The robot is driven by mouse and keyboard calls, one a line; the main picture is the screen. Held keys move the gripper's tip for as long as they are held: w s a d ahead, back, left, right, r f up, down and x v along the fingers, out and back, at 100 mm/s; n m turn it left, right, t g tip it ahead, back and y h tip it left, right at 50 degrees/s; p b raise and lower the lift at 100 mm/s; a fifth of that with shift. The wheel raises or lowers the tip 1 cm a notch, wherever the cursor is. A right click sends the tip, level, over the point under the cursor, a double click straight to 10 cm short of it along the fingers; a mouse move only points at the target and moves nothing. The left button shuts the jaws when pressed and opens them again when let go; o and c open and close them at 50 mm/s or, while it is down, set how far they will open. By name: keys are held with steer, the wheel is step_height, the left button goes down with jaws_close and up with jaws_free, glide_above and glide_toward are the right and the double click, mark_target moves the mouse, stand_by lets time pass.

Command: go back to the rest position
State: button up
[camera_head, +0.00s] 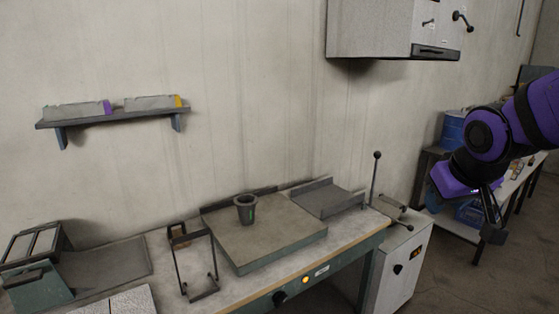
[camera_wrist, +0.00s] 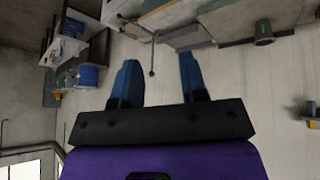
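My gripper (camera_head: 491,222) hangs at the right of the head view, over the floor and clear of the bench. In the wrist view its two blue fingers (camera_wrist: 158,75) stand apart with nothing between them, so it is open and empty. A dark grey cup-like crucible (camera_head: 245,208) with a small green mark stands upright on the raised plate (camera_head: 282,243) of the bench. It also shows in the wrist view (camera_wrist: 264,35), where the room appears upside down. My gripper is far to the right of it. I cannot make out a ladle for certain.
A thin metal frame (camera_head: 184,265) stands on the bench, left of the plate. A grey cabinet (camera_head: 401,272) with an upright lever (camera_head: 375,180) stands at the bench's right end. Blue containers (camera_head: 453,128) and a side table (camera_head: 444,223) are behind my arm. A wall box (camera_head: 370,30) hangs above.

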steer(key=s+r, duration=0.2)
steer(key=s, duration=0.5)
steer(key=s+r+m+g, duration=0.1)
steer(key=s+r, duration=0.1)
steer(key=s, duration=0.6)
steer(key=shift+s+d+r+y, duration=0.15)
steer(key=shift+r+y, duration=0.2)
steer(key=shift+y, duration=0.05)
